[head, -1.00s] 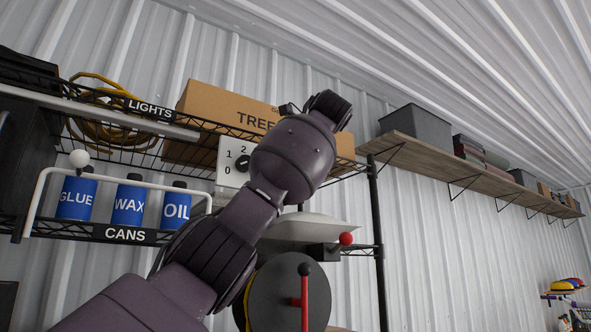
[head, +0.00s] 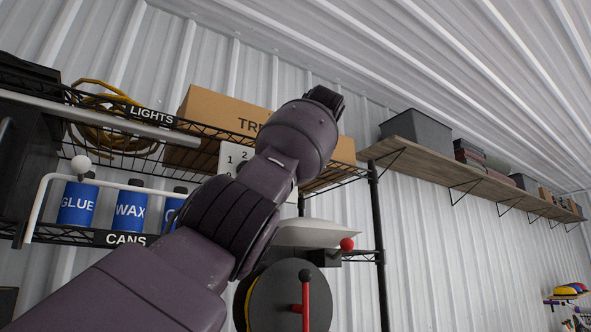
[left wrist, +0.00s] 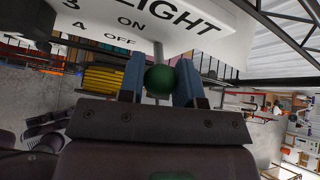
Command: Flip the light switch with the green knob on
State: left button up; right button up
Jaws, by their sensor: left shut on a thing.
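The green knob (left wrist: 159,80) sits at the end of a short metal stem in the left wrist view. The stem runs from the knob to the underside of a white box (left wrist: 195,38) marked LIGHT, with ON and OFF printed on it. My left gripper (left wrist: 159,71) is shut on the green knob, with one blue-grey finger on either side. In the head view my own arm hides this gripper and the knob. A white numbered panel (head: 231,158) shows partly behind my arm there. The switch's position cannot be told. My right gripper is not in view.
A wire shelf holds a cardboard box (head: 212,107), coiled yellow cable (head: 104,100) and blue cans (head: 77,204). A red-knobbed lever (head: 347,244) and a reel (head: 270,298) stand near my arm.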

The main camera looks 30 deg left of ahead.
pick_arm(q)
jog(key=shift+s+r, duration=0.1)
jog(key=shift+r, duration=0.1)
dwell(0.3)
jog(key=o, duration=0.9)
jog(key=shift+f, duration=0.1)
